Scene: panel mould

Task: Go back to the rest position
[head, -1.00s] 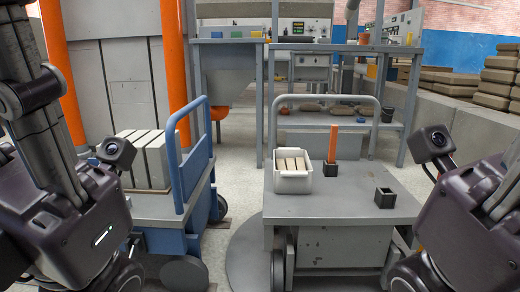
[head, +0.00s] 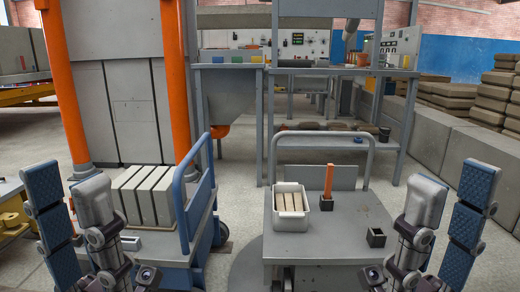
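My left gripper (head: 68,185) stands at the lower left, fingers pointing up and spread apart, with nothing between them. My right gripper (head: 453,185) stands at the lower right in the same way, open and empty. Both are in front of the carts and hold nothing. A white bin (head: 291,222) with several beige bars (head: 309,204) sits on the grey cart (head: 335,240). An orange bar (head: 329,179) stands upright in a black square holder (head: 326,203). A second black holder (head: 376,237) nearer the front right looks empty.
A blue cart (head: 181,195) carrying several grey panels (head: 144,194) stands left of the grey cart, partly behind my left gripper. Orange columns (head: 178,85), a grey frame (head: 272,100) and a control panel (head: 243,62) stand behind. A block wall (head: 450,150) with stacked slabs (head: 497,95) lies right.

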